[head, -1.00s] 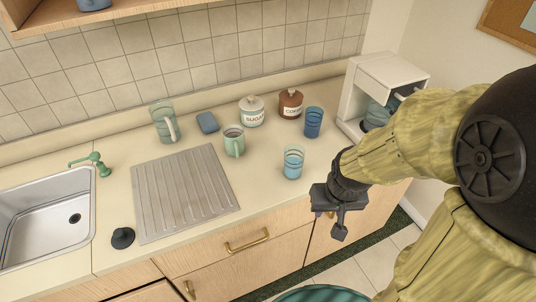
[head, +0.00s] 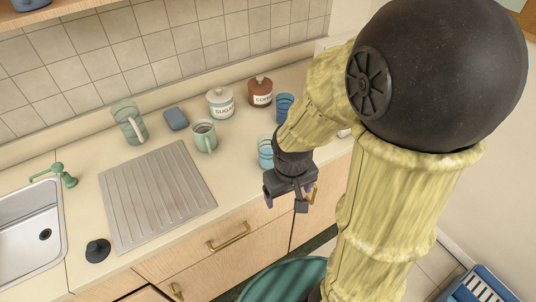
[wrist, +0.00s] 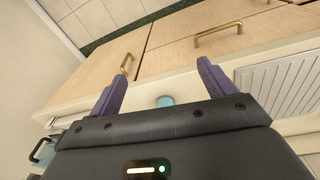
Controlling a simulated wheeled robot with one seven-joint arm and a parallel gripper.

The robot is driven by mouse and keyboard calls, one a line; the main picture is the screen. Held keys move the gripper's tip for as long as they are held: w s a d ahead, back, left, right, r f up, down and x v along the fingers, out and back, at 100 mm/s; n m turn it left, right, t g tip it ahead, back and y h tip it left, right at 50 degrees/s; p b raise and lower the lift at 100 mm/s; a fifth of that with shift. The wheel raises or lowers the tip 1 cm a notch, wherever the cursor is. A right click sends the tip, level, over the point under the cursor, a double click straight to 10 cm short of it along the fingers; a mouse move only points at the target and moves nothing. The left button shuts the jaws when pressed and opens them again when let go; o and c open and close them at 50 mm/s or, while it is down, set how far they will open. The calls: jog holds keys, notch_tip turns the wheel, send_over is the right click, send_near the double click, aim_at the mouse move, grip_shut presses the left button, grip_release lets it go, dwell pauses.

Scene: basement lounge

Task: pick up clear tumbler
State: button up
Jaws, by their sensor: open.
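The clear tumbler (head: 265,152), light blue and see-through, stands upright near the front edge of the counter. My arm partly hides its right side in the head view. My gripper (head: 290,197) is open and empty, just in front of the counter edge, to the lower right of the tumbler in the picture and apart from it. In the wrist view, my gripper's purple fingers (wrist: 160,76) are spread wide. A small light-blue part of the tumbler (wrist: 165,101) shows between them, low against the gripper body, which hides the rest.
A darker blue cup (head: 284,107) stands behind the tumbler, and a green mug (head: 204,136) to its left. Sugar (head: 220,105) and coffee (head: 260,93) jars are at the back. Drawer handles (head: 229,237) jut from the cabinet front. The ribbed drainboard (head: 158,195) is empty.

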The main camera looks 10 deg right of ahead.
notch_tip(320, 180, down, 4)
jog(key=s+d+n+g+h, duration=0.1)
jog(key=d+n+g+h, duration=0.25)
jog(key=n, duration=0.25)
jog(key=n+t+h, duration=0.9)
jog(key=n+t, duration=0.6)
jog(key=n, duration=0.4)
send_over(263, 160)
jog(key=v, duration=0.4)
jog(key=shift+s+a+r+y, duration=0.15)
jog(key=shift+r+y, duration=0.1)
jog(key=shift+r, duration=0.2)
notch_tip(263, 160, down, 8)
jog(key=shift+r+p, duration=0.1)
jog(key=shift+p, duration=0.3)
jog(key=shift+p+x, duration=0.4)
jog(key=shift+x, duration=0.6)
jog(key=shift+d, duration=0.25)
